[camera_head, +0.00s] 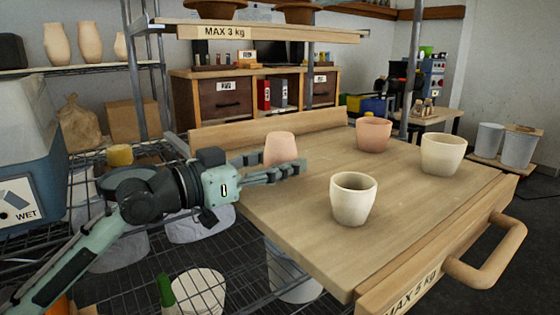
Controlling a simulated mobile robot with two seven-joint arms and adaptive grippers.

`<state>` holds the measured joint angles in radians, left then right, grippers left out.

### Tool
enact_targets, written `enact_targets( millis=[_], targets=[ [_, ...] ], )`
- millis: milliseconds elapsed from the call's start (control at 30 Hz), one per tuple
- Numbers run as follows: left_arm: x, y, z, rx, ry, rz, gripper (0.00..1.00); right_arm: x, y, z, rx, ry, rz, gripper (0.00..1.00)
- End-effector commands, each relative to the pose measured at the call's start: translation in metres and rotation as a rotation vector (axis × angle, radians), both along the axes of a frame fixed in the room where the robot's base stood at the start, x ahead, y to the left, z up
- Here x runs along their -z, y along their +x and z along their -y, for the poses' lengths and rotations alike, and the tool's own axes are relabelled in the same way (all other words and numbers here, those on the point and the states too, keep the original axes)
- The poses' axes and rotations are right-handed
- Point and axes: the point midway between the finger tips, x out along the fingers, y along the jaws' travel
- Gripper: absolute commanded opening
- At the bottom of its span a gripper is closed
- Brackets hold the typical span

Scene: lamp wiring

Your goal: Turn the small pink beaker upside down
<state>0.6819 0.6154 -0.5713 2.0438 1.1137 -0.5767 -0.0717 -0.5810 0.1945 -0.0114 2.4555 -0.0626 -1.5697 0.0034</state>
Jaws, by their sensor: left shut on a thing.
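The small pink beaker (281,149) is at the left edge of the wooden board. Its closed, narrower end is up and no opening shows, so it looks upside down. My left gripper (284,171) reaches in from the left and is shut on it, with the fingers around its lower part. Whether its rim touches the board is hidden by the fingers. A larger pink beaker (374,134) stands upright farther back on the board. My right gripper is not in view.
Two cream beakers stand upright on the wooden board (290,215), one near the front (353,199) and one at the right (443,154). A raised ledge (260,130) runs along the back. A wooden handle (490,258) juts from the front. The board's middle is clear.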

Motion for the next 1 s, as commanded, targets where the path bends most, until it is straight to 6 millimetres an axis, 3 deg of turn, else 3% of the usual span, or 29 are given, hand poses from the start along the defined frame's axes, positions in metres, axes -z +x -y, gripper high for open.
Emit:
enact_targets(
  millis=[1000],
  targets=[
    [0.029,0.000,0.001,0.002,0.009,-0.011,0.16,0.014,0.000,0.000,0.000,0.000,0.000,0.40]
  ],
)
